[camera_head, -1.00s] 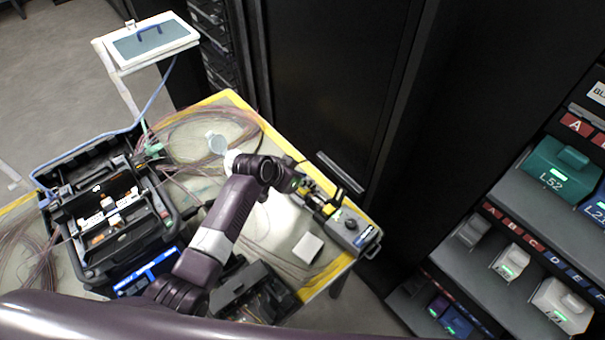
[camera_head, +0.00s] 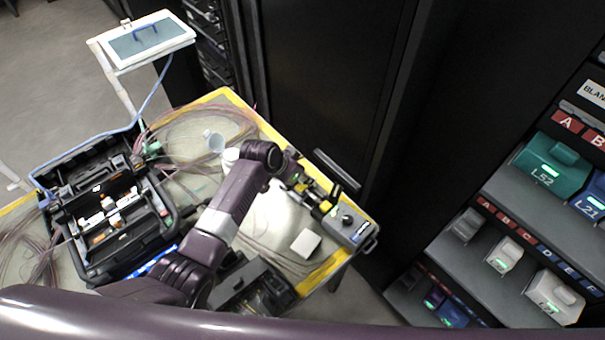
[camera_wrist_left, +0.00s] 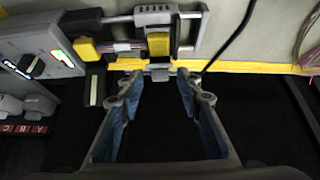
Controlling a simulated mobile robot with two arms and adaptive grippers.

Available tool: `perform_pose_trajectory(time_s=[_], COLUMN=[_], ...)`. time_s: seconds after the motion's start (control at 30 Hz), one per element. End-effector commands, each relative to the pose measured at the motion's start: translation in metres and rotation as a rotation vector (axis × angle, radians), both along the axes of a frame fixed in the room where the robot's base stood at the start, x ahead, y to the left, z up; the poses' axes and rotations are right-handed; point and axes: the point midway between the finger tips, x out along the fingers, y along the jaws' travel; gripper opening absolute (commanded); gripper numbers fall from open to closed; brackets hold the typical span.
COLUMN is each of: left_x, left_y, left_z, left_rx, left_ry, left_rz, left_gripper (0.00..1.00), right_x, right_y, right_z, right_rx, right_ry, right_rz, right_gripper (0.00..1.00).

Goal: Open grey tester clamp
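The grey tester (camera_head: 352,229) sits at the right corner of the yellow-edged table in the head view. In the left wrist view its grey body (camera_wrist_left: 35,42) is at upper left, with a rail carrying a yellow block (camera_wrist_left: 87,49) and a grey clamp (camera_wrist_left: 154,15) with a yellow block (camera_wrist_left: 158,44) under it. A black lever (camera_wrist_left: 94,88) points toward the camera side. My left gripper (camera_wrist_left: 160,85) is open and empty, its blue-padded fingers just below the grey clamp. Whether the fingertips touch it I cannot tell. My right gripper is out of view.
A black splicer case (camera_head: 115,215) stands on the left of the table. A dark cabinet stands behind; shelves (camera_head: 500,215) with labelled boxes are at right.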

Motion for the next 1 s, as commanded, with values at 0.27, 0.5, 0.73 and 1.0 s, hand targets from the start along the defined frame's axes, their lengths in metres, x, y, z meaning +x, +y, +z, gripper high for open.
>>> perform_pose_trajectory(time_s=[0.27, 0.5, 0.73, 1.0], left_x=[-0.001, -0.008, -0.025, -0.042], left_y=[0.001, 0.008, 0.021, 0.034], left_z=[0.001, 0.019, 0.051, 0.088], left_rx=[0.000, -0.001, 0.001, -0.001], left_ry=[0.000, -0.003, -0.003, -0.002], left_rz=[0.000, 0.001, -0.001, 0.001], left_gripper=[0.33, 0.33, 0.33, 0.33], right_x=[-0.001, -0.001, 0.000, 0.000], right_y=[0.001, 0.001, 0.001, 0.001], right_z=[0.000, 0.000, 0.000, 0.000], right_rx=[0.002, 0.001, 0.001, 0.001], right_ry=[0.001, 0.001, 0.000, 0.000], right_rz=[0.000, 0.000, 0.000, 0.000], right_gripper=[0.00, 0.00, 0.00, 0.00])
